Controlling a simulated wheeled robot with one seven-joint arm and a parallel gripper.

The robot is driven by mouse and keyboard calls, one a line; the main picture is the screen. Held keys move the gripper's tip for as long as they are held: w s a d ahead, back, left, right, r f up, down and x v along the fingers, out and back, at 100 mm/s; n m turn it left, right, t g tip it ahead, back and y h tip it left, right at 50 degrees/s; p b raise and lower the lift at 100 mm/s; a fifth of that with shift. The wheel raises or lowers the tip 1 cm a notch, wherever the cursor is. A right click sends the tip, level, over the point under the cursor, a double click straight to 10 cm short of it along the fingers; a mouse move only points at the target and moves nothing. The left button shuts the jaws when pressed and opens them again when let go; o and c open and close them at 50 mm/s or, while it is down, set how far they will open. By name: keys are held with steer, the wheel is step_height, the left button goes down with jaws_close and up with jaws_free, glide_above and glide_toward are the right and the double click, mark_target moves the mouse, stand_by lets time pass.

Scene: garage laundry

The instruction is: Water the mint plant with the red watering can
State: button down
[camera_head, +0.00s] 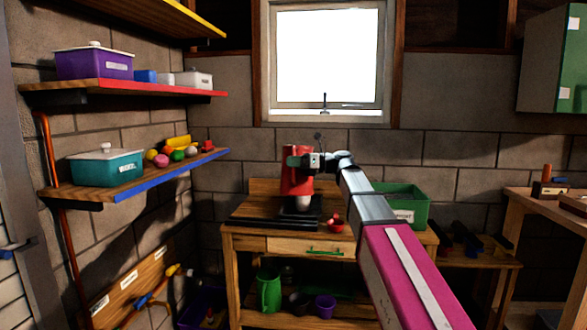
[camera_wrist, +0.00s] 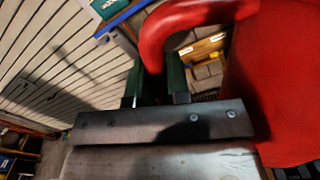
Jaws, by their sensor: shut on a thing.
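The red watering can (camera_head: 297,181) is held upright above the back of the wooden workbench (camera_head: 240,241), over a dark flat stand (camera_head: 275,218). My gripper (camera_head: 296,160) is shut on its handle. In the wrist view the red handle (camera_wrist: 172,25) curves down between the green-padded fingers of my gripper (camera_wrist: 156,88), and the red body (camera_wrist: 285,90) fills the right side. A small white rounded thing (camera_head: 303,203) shows just under the can. I cannot make out the mint plant in either view.
A red bowl (camera_head: 336,227) and a green bin (camera_head: 405,207) stand on the bench. A green pitcher (camera_head: 268,292) and a purple pot (camera_head: 325,306) sit on its lower shelf. Wall shelves (camera_head: 135,182) hold boxes at the left. A window (camera_head: 326,55) is behind.

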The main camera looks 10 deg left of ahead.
mark_target(294, 146)
steer(key=shift+w+r+m, duration=0.25)
steer(key=shift+r+m, duration=0.35)
steer(key=shift+r, duration=0.65)
steer(key=shift+w+r+m, duration=0.25)
steer(key=shift+r+m, duration=0.35)
steer(key=shift+r, duration=0.65)
steer(key=shift+w+r+m, duration=0.25)
steer(key=shift+r+m, duration=0.35)
steer(key=shift+r, duration=0.65)
steer(key=shift+w+r+m, duration=0.25)
steer(key=shift+r, duration=0.45)
steer(key=shift+w+r+m, duration=0.25)
steer(key=shift+r, duration=0.4)
steer(key=shift+w+r, duration=0.1)
steer(key=shift+r, duration=0.05)
steer(key=shift+w+r+m, duration=0.25)
steer(key=shift+w+r, duration=0.05)
steer(key=shift+r, duration=0.25)
steer(key=shift+w+r+m, duration=0.25)
steer(key=shift+r, duration=0.3)
